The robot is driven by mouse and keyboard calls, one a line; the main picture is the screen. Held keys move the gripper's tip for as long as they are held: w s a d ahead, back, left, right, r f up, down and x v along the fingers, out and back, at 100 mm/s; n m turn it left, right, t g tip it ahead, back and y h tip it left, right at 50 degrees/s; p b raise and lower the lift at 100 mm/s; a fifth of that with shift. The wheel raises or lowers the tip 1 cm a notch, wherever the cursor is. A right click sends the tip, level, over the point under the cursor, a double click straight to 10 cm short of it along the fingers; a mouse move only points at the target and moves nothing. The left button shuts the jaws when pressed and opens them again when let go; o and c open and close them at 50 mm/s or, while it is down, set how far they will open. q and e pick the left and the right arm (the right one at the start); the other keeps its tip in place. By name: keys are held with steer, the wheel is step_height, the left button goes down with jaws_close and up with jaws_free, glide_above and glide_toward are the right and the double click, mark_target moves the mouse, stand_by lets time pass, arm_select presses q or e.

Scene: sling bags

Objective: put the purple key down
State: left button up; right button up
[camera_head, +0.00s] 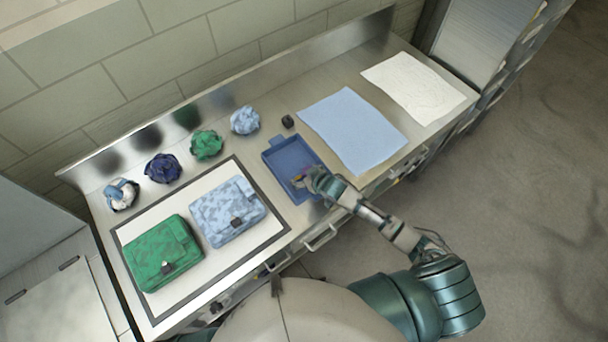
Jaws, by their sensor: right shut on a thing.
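My right gripper (312,180) is over the right part of a blue tray (278,157) on the metal counter. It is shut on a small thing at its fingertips. The purple key cannot be made out clearly there, as the fingers cover most of it. Some small yellowish and reddish bits show in the tray beside the fingertips. I cannot tell whether the held thing touches the tray floor. My left gripper is not in view.
A green bag (160,254) and a light blue patterned bag (228,211) lie on a dark-bordered white mat (128,232). Several crumpled bundles line the back. A small dark object (288,121) stands behind the tray. A blue cloth (354,128) and a white sheet (414,87) lie right.

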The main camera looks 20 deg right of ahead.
steer(key=shift+d+f, duration=0.2)
steer(key=shift+d, duration=0.1)
steer(key=shift+a, duration=0.1)
steer(key=shift+s+a+f, duration=0.15)
steer(key=shift+a+f, duration=0.1)
steer(key=shift+a, duration=0.15)
steer(key=shift+s+a+f, duration=0.25)
steer(key=shift+f, duration=0.2)
steer(key=o, duration=1)
steer(key=shift+d+f, duration=0.1)
steer(key=shift+d, duration=0.05)
steer(key=shift+c, duration=0.2)
steer(key=shift+d, duration=0.15)
steer(key=shift+w+r, duration=0.1)
steer(key=shift+r, duration=0.4)
steer(key=v, duration=1.1)
steer(key=shift+w+r, duration=0.2)
steer(key=shift+r, duration=0.35)
steer(key=shift+s+r, duration=0.2)
steer(key=shift+r, duration=0.05)
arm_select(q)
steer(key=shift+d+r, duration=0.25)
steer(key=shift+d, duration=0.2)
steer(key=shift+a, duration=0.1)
